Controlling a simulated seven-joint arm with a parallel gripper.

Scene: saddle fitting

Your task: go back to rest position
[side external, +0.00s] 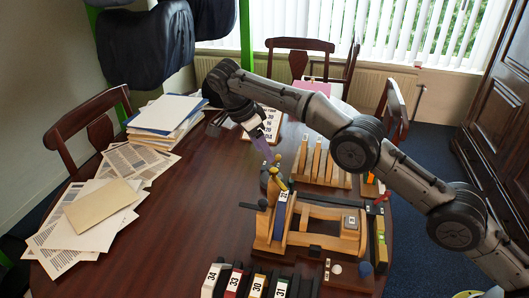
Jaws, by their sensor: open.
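My gripper (268,145) hangs at the end of my arm near the middle of the table, pointing down and slightly right. It is open, and I see nothing held in it. It is above and behind the wooden saddle fixture (325,238), with clear air between them. An upright piece with a dark-on-white number label (282,205) stands at the left part of the fixture. A small yellow-topped tool (276,172) stands just below my gripper in the picture; I cannot tell its exact distance from the fingertips.
Several numbered blocks (255,284) stand at the front edge. A wooden rack (322,166) with upright slats is right of my gripper. A number board (267,122) lies behind it. Papers (95,215) cover the left side. The table (185,235) is bare at centre left. Chairs surround it.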

